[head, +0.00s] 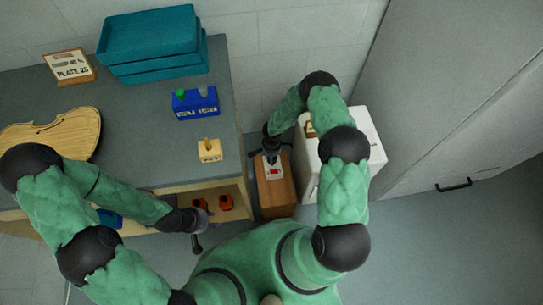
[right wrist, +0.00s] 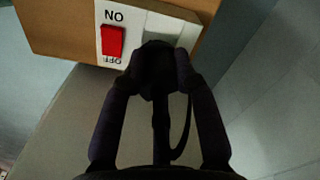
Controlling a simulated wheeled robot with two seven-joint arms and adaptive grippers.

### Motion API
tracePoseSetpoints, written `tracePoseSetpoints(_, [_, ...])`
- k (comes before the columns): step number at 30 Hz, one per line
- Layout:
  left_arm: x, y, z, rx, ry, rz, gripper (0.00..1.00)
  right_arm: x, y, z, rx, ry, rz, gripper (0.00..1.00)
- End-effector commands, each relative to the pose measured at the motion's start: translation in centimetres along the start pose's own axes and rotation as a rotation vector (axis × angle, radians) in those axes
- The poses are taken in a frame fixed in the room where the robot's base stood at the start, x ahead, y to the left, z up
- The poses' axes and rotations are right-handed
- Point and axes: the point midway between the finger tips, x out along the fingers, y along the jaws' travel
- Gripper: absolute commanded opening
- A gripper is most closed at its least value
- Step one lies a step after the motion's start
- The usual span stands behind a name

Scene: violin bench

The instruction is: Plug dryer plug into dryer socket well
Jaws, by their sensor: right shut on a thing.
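My right gripper (head: 270,154) is shut on the dark dryer plug (right wrist: 157,62), whose black cord hangs below it in the right wrist view. The plug is at the lower edge of the white panel (right wrist: 134,20) on a wooden box, beside the red switch (right wrist: 113,41). The pale area of the panel right of the switch (right wrist: 168,27) looks like the socket well, partly hidden by plug and fingers. I cannot tell whether the plug is inside it. My left gripper (head: 200,222) hangs in front of the bench shelf; its jaws are too small to judge.
The wooden box (head: 277,193) stands between the bench (head: 150,160) and a white cabinet (head: 364,130). On the bench are teal trays (head: 150,40), a blue box (head: 196,104), a small yellowish block (head: 209,151) and a violin body (head: 60,135). Floor is clear at right.

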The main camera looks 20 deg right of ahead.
Motion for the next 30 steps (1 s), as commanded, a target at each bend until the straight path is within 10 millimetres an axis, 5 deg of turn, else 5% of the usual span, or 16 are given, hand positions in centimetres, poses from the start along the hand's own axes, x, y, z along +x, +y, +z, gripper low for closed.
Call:
tracePoseSetpoints(27, [0.0,0.0,0.0,0.0,0.0,0.0,0.4,2.0,0.0,0.0,0.0,0.0,0.0,0.01])
tracePoseSetpoints(28, [0.0,0.0,0.0,0.0,0.0,0.0,0.4,1.9,0.0,0.0,0.0,0.0,0.0,0.36])
tracePoseSetpoints(30, [0.0,0.0,0.0,0.0,0.0,0.0,0.4,1.9,0.0,0.0,0.0,0.0,0.0,0.55])
